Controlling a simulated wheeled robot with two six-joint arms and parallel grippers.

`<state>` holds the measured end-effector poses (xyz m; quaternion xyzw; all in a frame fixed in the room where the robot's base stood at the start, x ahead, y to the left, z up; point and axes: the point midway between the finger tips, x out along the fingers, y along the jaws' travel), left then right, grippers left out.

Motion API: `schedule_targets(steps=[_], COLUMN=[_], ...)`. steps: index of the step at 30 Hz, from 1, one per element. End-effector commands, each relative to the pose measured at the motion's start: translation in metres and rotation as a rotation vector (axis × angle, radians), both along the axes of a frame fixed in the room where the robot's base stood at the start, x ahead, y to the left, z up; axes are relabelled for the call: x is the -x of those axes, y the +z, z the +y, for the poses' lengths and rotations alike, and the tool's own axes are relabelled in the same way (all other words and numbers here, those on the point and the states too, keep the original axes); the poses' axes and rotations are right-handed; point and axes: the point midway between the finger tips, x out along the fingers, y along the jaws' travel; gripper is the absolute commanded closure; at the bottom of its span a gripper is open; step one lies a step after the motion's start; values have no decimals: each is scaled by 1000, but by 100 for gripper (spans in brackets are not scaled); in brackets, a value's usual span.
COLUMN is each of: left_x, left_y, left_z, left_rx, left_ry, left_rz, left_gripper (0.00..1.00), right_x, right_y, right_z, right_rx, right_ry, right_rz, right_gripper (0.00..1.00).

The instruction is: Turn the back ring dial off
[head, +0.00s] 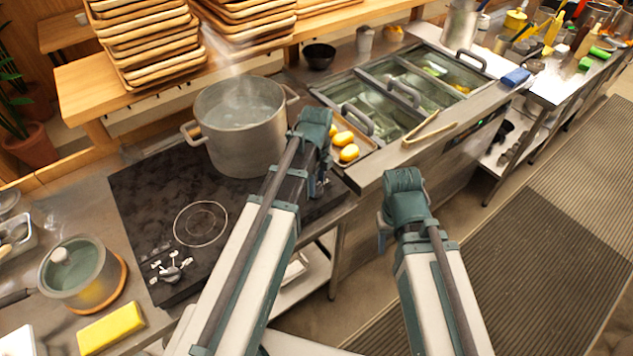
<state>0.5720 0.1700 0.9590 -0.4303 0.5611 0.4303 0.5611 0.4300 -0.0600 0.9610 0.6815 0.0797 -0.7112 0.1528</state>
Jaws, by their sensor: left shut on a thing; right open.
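The black cooktop (140,210) has a marked front ring (200,223) with nothing on it. A large steaming pot (240,140) stands at the back of the cooktop and hides the back ring. The front dial (172,270) shows near the cooktop's left front corner. My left gripper (320,188) points down at the cooktop's right end, right of the pot, shut on what appears to be the back ring dial. The gripper and arm hide that dial, so its setting cannot be seen. My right gripper (384,232) is open and empty over the floor, in front of the counter.
A tray with yellow items (348,152) lies close behind my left gripper. Metal food bins (400,95) and tongs (430,130) are to the right. A lidded pot (78,270) and yellow sponge (110,328) sit at the left. Stacked trays (145,40) stand on the shelf.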

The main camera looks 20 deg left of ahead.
Motion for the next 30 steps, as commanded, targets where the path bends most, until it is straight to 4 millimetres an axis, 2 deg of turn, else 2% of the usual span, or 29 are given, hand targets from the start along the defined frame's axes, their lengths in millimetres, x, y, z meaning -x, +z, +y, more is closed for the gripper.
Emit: schedule_targets(steps=[8, 30], left_x=[0, 0], left_y=[0, 0], left_z=[0, 0], left_rx=[0, 0], left_ry=[115, 801], left_rz=[0, 0], left_gripper=[100, 100], right_x=[0, 0], right_y=[0, 0], right_z=[0, 0], right_rx=[0, 0], right_ry=[0, 0], right_rz=[0, 0], right_gripper=[50, 50])
